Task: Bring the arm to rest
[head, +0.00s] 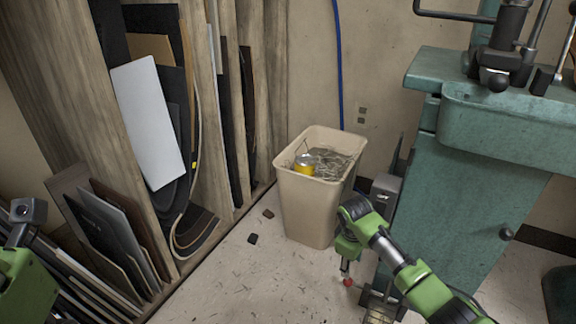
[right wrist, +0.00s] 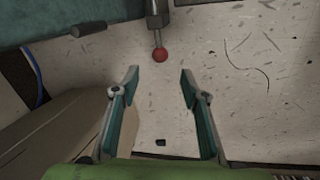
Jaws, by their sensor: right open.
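My right arm (head: 420,285) is green and grey and reaches in from the lower right of the head view. It bends down in front of the green cabinet, beside the beige bin. In the right wrist view, my right gripper (right wrist: 158,78) is open, with nothing between its fingers. A red ball knob (right wrist: 160,55) on a grey rod shows just beyond the fingertips, apart from them. The knob also shows in the head view (head: 348,283), low by the floor. Part of my left arm (head: 15,280) shows at the left edge, but its gripper fingers do not.
The beige bin (head: 307,208) holds a yellow can (head: 304,164) and wiry scraps. The green machine cabinet (head: 455,205) stands at the right. A wooden rack (head: 60,80) with sheets fills the left. The littered floor (head: 240,285) between is mostly free.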

